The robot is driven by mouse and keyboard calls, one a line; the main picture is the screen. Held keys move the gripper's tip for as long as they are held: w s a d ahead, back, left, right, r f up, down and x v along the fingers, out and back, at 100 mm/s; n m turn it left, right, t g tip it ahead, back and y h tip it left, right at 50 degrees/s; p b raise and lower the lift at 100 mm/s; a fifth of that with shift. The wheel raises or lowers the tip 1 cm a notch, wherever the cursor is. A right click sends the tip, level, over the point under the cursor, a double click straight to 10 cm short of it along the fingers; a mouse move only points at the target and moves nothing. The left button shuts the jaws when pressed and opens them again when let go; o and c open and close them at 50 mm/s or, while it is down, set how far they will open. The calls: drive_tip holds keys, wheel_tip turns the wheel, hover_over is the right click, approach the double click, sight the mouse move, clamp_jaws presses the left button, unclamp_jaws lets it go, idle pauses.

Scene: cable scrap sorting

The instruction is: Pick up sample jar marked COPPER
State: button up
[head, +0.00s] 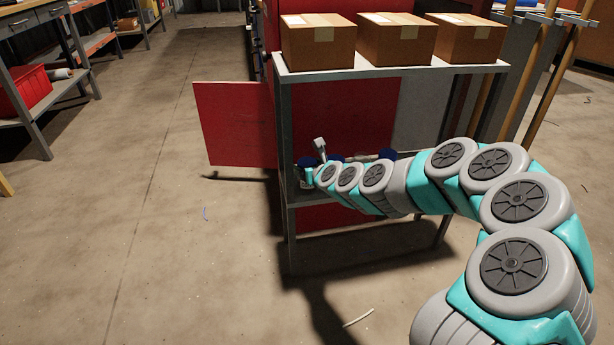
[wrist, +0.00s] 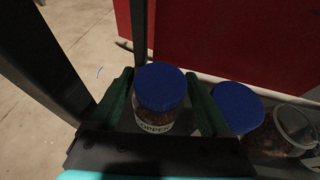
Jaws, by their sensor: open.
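The sample jar marked COPPER (wrist: 157,97) stands upright on a shelf, with a blue lid and a white label, partly readable in the wrist view. My gripper (wrist: 165,88) is open, with one dark green finger on each side of this jar. I cannot tell whether the fingers touch it. In the head view my gripper (head: 312,171) reaches into the shelf rack at its left end. The jar between the fingers is hard to make out there.
A second blue-lidded jar (wrist: 238,108) stands close to the right finger, with a clear container (wrist: 297,125) beyond it. The rack's post (wrist: 45,55) rises close on the left. Cardboard boxes (head: 397,38) sit on the rack's top. A red panel (head: 235,124) stands behind.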

drive_tip(key=shift+w+a+f, duration=0.3)
drive_tip(key=shift+w+f, duration=0.1)
drive_tip(key=shift+w, duration=0.1)
drive_tip(key=shift+w+a+f, duration=0.1)
drive_tip(key=shift+w+a, duration=0.1)
drive_tip(key=shift+w, duration=0.35)
clamp_jaws()
